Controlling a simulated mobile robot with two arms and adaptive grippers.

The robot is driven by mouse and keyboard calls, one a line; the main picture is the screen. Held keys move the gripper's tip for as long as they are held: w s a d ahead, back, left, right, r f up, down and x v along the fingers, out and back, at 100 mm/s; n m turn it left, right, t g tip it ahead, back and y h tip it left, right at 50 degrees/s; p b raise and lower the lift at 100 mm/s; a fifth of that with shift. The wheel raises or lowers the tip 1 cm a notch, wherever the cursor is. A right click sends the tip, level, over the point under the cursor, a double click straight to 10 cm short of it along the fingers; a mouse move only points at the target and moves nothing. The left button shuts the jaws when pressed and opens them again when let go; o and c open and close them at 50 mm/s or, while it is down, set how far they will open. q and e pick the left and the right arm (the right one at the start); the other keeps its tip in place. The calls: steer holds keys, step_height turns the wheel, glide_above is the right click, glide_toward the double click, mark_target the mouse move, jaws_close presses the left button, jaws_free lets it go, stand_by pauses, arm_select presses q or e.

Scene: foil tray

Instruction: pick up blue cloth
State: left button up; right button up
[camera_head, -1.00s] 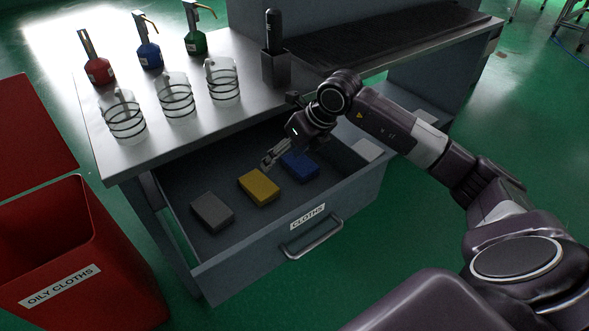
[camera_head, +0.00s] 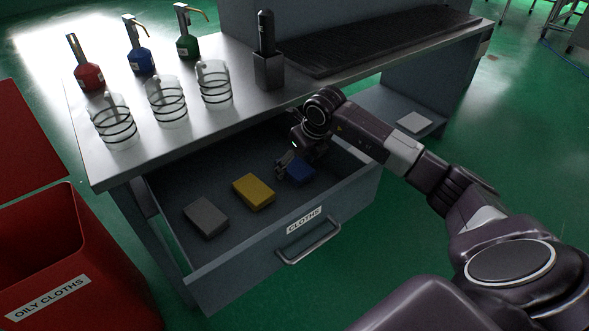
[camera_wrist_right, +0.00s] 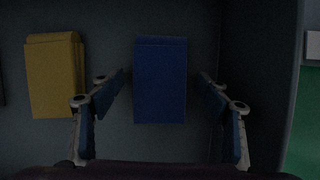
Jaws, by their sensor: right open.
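The blue cloth (camera_head: 299,173) is a folded block lying in the open drawer (camera_head: 215,263), to the right of the yellow cloth. My right gripper (camera_head: 285,168) reaches into the drawer at the blue cloth and partly covers it in the head view. In the right wrist view the blue cloth (camera_wrist_right: 160,80) lies centred between the spread fingers of my right gripper (camera_wrist_right: 162,85). The fingers are open, with a gap on both sides of the cloth. My left gripper is not in view.
A yellow cloth (camera_head: 254,191) and a grey cloth (camera_head: 206,217) lie in the same drawer. The worktop (camera_head: 150,150) above holds glass jugs and bottles. A red bin (camera_head: 90,260) stands at the left. The drawer's walls surround the cloths.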

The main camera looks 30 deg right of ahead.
mark_target(296, 166)
steer(key=c, duration=1.3)
steer(key=shift+r, duration=0.1)
